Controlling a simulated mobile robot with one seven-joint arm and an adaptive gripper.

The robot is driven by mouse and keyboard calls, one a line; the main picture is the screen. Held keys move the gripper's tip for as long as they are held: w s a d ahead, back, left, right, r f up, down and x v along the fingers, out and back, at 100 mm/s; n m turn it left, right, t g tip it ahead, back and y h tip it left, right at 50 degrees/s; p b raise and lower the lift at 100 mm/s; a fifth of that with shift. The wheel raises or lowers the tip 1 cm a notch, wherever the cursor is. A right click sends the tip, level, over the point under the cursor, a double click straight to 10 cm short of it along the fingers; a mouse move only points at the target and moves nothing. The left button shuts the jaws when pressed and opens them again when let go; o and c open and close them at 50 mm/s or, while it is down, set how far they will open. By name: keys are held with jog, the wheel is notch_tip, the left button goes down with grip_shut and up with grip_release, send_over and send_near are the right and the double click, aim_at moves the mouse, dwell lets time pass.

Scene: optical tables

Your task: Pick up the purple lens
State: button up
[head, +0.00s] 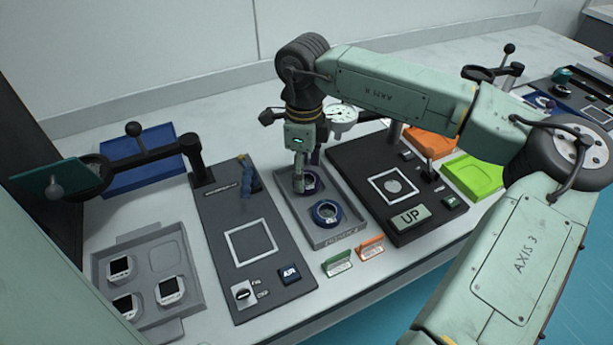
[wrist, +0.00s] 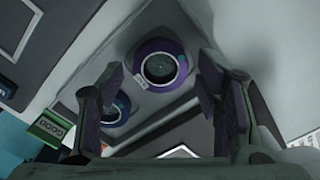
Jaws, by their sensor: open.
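The purple lens (wrist: 160,64) is a round ring with a dark glass centre and a small white label, lying in the grey tray. In the head view the purple lens (head: 312,182) is partly hidden by my gripper (head: 299,183), which is over it. In the wrist view my gripper (wrist: 165,100) is open, with one finger on each side below the lens in the picture and nothing between them. A blue lens (head: 326,212) lies in the same tray (head: 343,240), nearer the front. The blue lens also shows in the wrist view (wrist: 117,107), partly behind the left finger.
A dark panel with an air button (head: 289,274) lies left of the tray, and one with an "UP" button (head: 409,217) lies right. Green (head: 337,263) and orange (head: 371,248) signs stand in front. A grey tray (head: 190,300) with several small devices is at far left.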

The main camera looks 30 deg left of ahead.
jog(key=shift+f, duration=1.2)
jog(key=shift+o, duration=0.7)
jog(key=shift+r, duration=0.1)
jog(key=c, duration=1.1)
